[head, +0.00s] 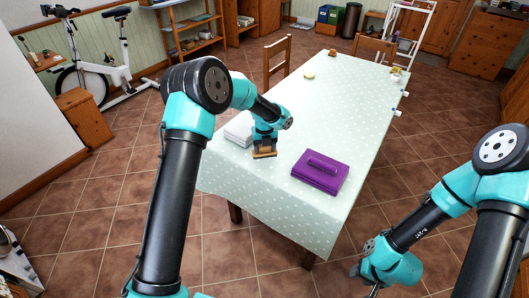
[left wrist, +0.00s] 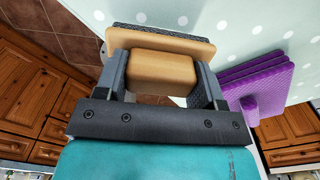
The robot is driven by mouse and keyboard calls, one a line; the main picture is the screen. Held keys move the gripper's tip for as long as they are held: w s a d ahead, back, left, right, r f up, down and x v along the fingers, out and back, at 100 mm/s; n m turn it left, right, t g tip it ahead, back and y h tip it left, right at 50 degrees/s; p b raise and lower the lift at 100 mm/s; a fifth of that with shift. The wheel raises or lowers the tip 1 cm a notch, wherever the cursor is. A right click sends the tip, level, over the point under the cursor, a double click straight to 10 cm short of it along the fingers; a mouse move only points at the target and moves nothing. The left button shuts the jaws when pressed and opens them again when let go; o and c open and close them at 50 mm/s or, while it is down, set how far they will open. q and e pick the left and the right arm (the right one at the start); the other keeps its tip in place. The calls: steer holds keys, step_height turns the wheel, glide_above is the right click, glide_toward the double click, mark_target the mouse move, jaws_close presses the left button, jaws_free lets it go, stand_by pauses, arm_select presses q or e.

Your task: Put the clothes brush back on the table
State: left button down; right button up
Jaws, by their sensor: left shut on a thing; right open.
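The clothes brush (head: 264,153) has a pale wooden body, and my left gripper (head: 264,142) is shut on it. In the left wrist view the brush (left wrist: 165,42) shows its wooden block between the two fingers of my left gripper (left wrist: 160,80), with a dark strip along its far side. The brush is over the near left part of the table (head: 230,178), which has a pale green dotted cloth. I cannot tell whether it touches the cloth. My right gripper (head: 372,280) is open and low, right of the table, away from the brush.
A purple folded item with a handle-like bar (head: 322,170) lies on the table right of the brush; it also shows in the left wrist view (left wrist: 258,85). A white stack (head: 239,128) lies behind my left gripper. The table's middle is largely clear. Wooden chairs (head: 277,60) stand around it.

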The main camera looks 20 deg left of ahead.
mark_target(264, 152)
arm_select(q)
steer(key=shift+w+a, duration=0.1)
steer(key=shift+w, duration=0.2)
steer(key=shift+f, duration=1.8)
steer(key=shift+f, duration=0.15)
steer(key=shift+c, duration=1.1)
jaws_free()
step_height(264, 152, up, 12)
steer(key=shift+r, duration=0.2)
